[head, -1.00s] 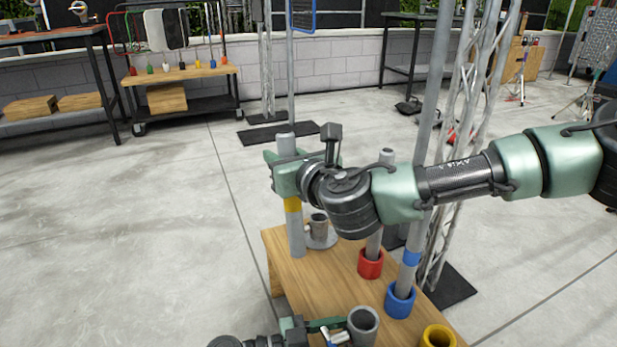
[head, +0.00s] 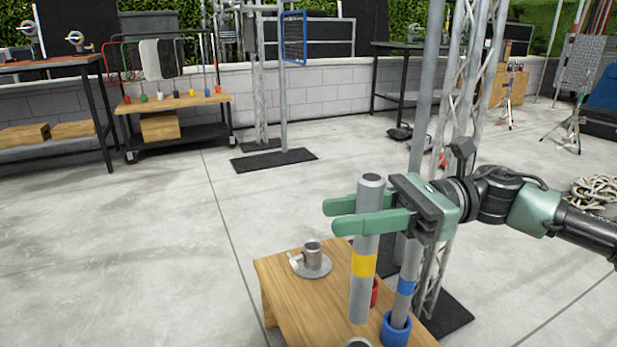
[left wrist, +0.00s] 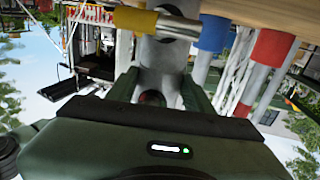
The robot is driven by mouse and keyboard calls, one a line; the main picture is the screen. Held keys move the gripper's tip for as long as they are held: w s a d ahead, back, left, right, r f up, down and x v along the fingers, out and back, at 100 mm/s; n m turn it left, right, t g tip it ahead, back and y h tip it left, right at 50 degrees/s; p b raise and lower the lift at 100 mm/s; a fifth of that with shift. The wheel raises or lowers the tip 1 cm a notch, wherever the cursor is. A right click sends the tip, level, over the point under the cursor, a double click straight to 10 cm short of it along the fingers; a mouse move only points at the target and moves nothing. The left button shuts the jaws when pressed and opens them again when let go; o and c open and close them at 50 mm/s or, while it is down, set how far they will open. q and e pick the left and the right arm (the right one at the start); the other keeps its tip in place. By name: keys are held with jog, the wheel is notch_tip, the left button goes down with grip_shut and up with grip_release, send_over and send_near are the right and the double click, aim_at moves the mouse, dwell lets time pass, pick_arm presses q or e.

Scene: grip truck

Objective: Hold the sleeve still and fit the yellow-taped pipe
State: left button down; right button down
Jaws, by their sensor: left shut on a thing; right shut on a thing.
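The yellow-taped pipe (head: 362,289) is grey, upright with a slight tilt, and has a yellow band around its middle. My right gripper (head: 338,217) is shut on its upper part. The pipe's lower end shows just above the grey sleeve (head: 358,343), apart from it in the picture. Only the sleeve's top rim shows at the bottom edge of the head view. In the left wrist view, my left gripper (left wrist: 160,85) is shut on the grey sleeve (left wrist: 160,58), a finger on each side. The left gripper is out of the head view.
The wooden bench (head: 278,280) carries a round metal base with a short stub (head: 313,262). A blue-banded pipe stands in a blue socket (head: 396,330), and a red socket (head: 375,291) is partly hidden behind the taped pipe. Truss towers stand behind. The floor at left is clear.

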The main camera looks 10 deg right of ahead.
jog(key=s, duration=0.1)
send_over(356, 299)
jog(key=shift+g, duration=0.3)
jog(key=shift+a+f, duration=0.25)
jog(key=shift+f, duration=1.05)
jog(key=shift+a+f, duration=0.2)
jog(key=shift+f, duration=1.05)
jog(key=shift+f, duration=0.15)
jog(key=shift+f, duration=1.45)
jog(key=shift+d+f, duration=0.1)
jog(key=shift+f, duration=0.35)
jog(key=shift+f, duration=2.4)
jog(key=shift+f, duration=0.25)
jog(key=c, duration=1)
grip_release()
